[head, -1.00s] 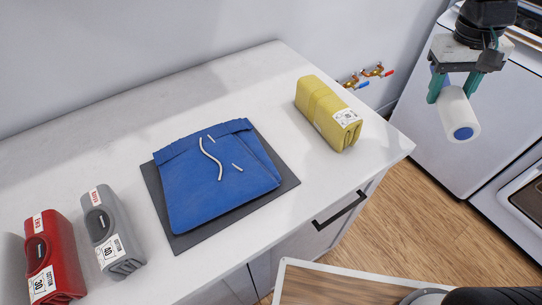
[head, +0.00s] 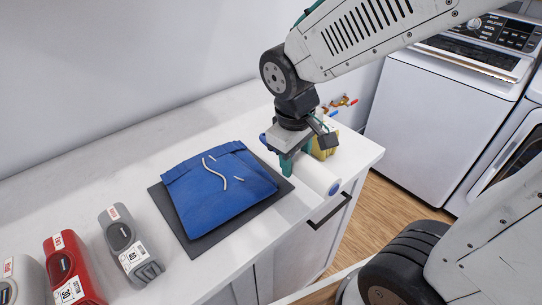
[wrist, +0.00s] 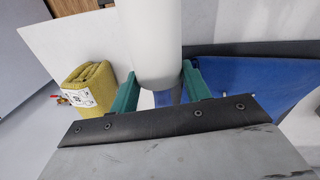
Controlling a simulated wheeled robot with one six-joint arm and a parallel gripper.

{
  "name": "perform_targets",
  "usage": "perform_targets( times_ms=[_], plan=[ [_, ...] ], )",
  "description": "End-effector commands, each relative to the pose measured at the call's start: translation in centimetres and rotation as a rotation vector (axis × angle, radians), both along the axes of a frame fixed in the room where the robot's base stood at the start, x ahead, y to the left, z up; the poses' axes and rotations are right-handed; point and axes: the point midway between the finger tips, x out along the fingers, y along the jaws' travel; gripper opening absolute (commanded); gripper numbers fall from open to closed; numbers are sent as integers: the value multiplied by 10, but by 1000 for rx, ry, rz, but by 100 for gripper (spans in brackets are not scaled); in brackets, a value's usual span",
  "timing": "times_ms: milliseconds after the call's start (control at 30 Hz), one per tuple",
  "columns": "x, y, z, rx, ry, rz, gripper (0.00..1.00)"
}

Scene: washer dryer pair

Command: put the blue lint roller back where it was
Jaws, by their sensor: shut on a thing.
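The lint roller has a white roll (head: 318,177) with a blue end cap and a blue handle. My gripper (head: 289,164) is shut on it near the handle, between the folded blue cloth (head: 215,190) and the yellow folded bundle (head: 326,151). In the wrist view the white roll (wrist: 153,40) extends away between the teal fingers, with some blue handle (wrist: 165,98) showing. The roller lies roughly level over the counter's right part. I cannot tell whether it touches the surface. My arm partly hides the yellow bundle and the handle.
The blue cloth lies on a dark grey mat (head: 188,237) on the white counter (head: 120,180). A grey bundle (head: 127,243) and a red bundle (head: 72,268) stand at the left. The washer (head: 425,110) is beyond the counter's right end. Brass taps (head: 345,102) are on the wall behind.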

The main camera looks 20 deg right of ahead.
Motion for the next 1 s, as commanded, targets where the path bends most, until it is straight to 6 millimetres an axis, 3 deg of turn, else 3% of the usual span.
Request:
perform_targets(
  times_ms=[67,167,600,833,1000],
  plan=[
    [3,1,-4,0,2,17,26],
    [23,3,-7,0,3,18,26],
    [134,9,-17,0,2,17,26],
    [153,11,-20,1,1,17,26],
    [153,11,-40,0,3,20,26]
  ],
)
